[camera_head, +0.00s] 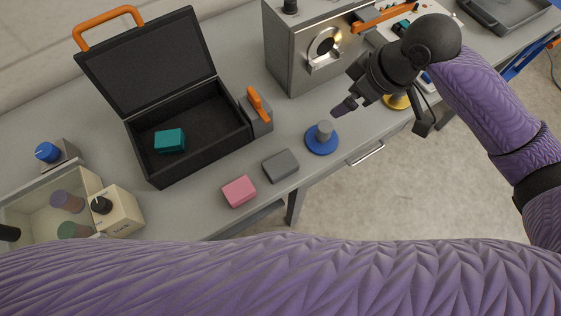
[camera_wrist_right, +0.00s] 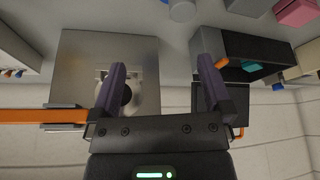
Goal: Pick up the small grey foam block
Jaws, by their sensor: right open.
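The small grey foam block (camera_head: 281,166) lies flat on the grey bench near its front edge, to the right of a pink block (camera_head: 239,191). Part of the grey block (camera_wrist_right: 250,6) also shows at the top edge of the right wrist view. My right gripper (camera_head: 383,118) is open and empty, above the bench's front edge, to the right of the grey block and well apart from it. Its two fingers (camera_wrist_right: 161,80) are spread in the right wrist view, facing a metal box. My left gripper is not in view.
A blue disc with a grey post (camera_head: 321,138) stands right of the block. An open black case (camera_head: 160,182) with a teal block (camera_head: 169,140) is behind-left. A metal box (camera_head: 288,62) stands at the back; a cream box (camera_head: 119,212) is at left.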

